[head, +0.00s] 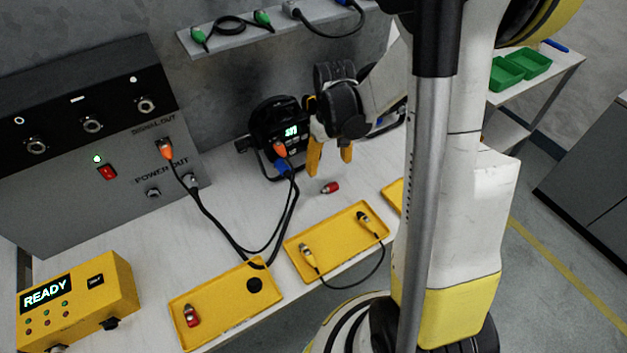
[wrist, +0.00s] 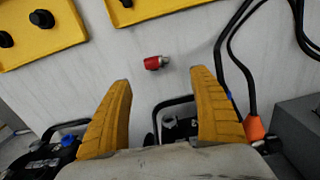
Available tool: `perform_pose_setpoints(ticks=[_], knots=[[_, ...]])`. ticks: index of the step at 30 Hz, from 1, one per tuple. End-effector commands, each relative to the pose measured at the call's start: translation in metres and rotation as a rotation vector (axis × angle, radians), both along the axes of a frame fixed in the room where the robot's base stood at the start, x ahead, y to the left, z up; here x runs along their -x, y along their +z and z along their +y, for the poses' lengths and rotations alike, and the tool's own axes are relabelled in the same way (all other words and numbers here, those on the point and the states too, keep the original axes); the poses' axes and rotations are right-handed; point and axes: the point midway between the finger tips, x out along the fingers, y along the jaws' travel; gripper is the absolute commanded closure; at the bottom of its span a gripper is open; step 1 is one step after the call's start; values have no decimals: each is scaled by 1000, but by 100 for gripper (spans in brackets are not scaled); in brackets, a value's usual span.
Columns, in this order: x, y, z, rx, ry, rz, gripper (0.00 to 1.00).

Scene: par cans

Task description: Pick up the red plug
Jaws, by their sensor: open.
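A small red plug (head: 330,187) with a silver end lies on its side on the white table, between the black par can and the yellow trays. It also shows in the wrist view (wrist: 153,63), just beyond the gap between the fingertips. My gripper (head: 330,164) has yellow fingers, spread apart and pointing down. It is above and a little behind the red plug, with nothing between the fingers (wrist: 161,78). A second red piece (head: 191,317) lies in the left yellow tray.
The par can (head: 271,128) stands behind the gripper, with orange and blue connectors and black cables (head: 287,215) running left. A yellow tray (head: 342,225) holds a cable in front. The left tray (head: 225,308) and a grey power panel (head: 60,185) are further left.

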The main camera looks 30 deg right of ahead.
Motion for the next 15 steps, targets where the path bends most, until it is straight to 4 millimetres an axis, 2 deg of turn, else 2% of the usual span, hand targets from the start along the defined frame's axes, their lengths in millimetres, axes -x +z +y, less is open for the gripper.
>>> perform_pose_setpoints(ticks=[7,15], knots=[[0,-44,-1,-1,0,3,28],[0,-63,-1,0,0,2,28]])
